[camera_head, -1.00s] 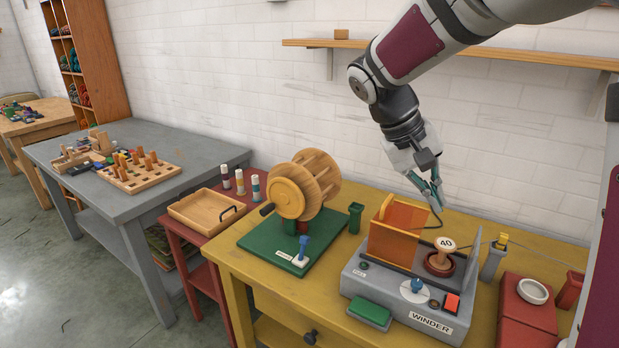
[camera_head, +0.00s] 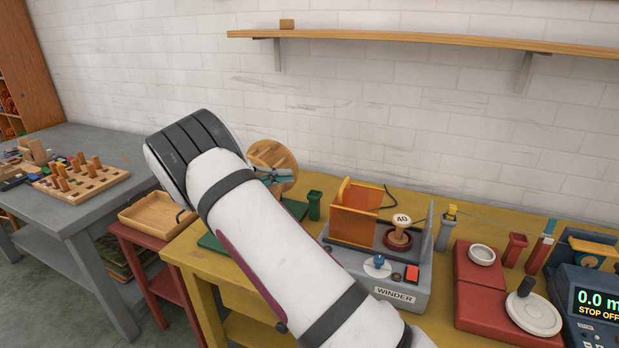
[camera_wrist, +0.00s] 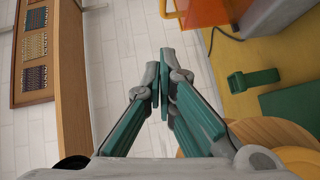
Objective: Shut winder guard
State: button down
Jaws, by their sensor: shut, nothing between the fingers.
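The winder (camera_head: 408,299) is a grey box on the yellow table, with a blue knob and a red button on top. Its guard (camera_head: 352,228) is a see-through orange panel standing up on the left part of the box. The spool marked 40 (camera_head: 401,222) stands uncovered to the right of the guard. My gripper (camera_head: 288,174) is shut and empty, left of the guard and in front of the wooden wheel. In the wrist view my gripper's teal fingers (camera_wrist: 159,75) meet at the tips, and the orange guard (camera_wrist: 207,12) shows at the top, apart from them.
The wooden wheel (camera_head: 270,153) stands close to my gripper on a green base, mostly hidden by my arm. A green post (camera_head: 314,205) stands between wheel and winder. A wall shelf (camera_head: 430,42) runs above. Red blocks and a meter lie right of the winder.

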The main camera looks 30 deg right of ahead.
jog(key=s+d+f+p, duration=0.2)
jog(key=s+d+p, duration=0.1)
jog(key=d, duration=0.9)
jog(key=shift+s+p, duration=0.3)
jog(key=shift+s, duration=0.4)
jog(key=p, duration=0.6)
send_over(376, 203)
jog(key=shift+w+a, duration=0.15)
jog(key=shift+w, duration=0.05)
jog(key=shift+s, duration=0.15)
jog(key=shift+d, duration=0.2)
